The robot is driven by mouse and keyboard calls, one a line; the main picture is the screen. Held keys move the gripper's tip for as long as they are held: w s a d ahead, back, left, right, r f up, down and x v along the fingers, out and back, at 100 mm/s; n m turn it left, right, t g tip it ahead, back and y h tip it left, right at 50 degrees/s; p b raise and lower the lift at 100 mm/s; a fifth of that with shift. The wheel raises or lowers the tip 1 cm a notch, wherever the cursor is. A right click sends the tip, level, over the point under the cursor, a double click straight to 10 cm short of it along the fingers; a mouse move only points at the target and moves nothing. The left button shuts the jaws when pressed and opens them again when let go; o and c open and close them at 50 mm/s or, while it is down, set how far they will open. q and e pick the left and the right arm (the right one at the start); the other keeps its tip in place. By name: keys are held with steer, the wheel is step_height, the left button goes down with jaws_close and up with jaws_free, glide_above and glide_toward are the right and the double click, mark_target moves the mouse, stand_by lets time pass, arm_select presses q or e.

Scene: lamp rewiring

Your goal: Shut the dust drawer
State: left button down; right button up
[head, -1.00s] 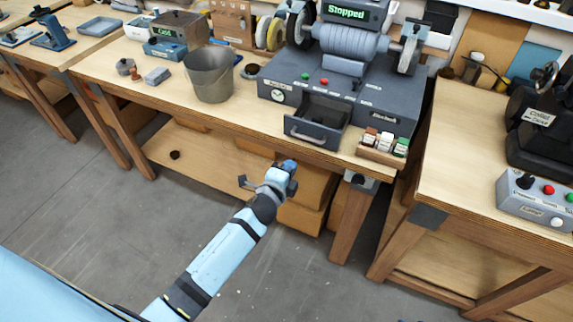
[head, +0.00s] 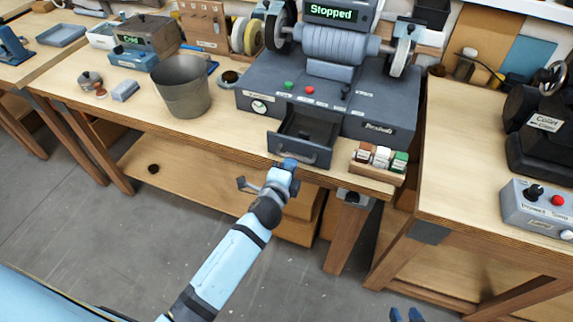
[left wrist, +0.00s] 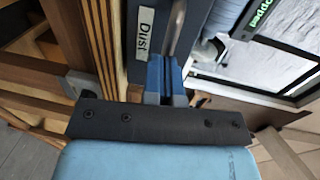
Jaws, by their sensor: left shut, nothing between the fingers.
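The dust drawer (head: 302,146) sticks out, open, from the front of the dark grey grinder base (head: 352,105). Its inside shows as dark, and it has a bar handle on its front. In the left wrist view, the drawer front (left wrist: 145,70) carries a "Dust" label, with the handle (left wrist: 176,25) beside it. My left gripper (head: 289,163) is shut and empty, close to the lower edge of the drawer front. Its blue fingers (left wrist: 164,78) point at the handle area; I cannot tell if they touch.
A metal bucket (head: 182,88) stands left of the grinder on the wooden bench. A small rack of coloured blocks (head: 379,160) sits just right of the drawer. The grinder display (head: 331,10) reads "Stopped". Another bench (head: 455,170) stands to the right. Grey floor in front is clear.

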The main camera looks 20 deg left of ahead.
mark_target(303, 136)
arm_select(q)
steer(key=shift+r, duration=0.1)
steer(key=w, duration=0.4)
steer(key=w+b, duration=0.1)
steer(key=w, duration=0.4)
steer(key=w+b, duration=0.1)
steer(key=w, duration=0.4)
steer(key=shift+d, duration=0.25)
steer(key=shift+r, duration=0.15)
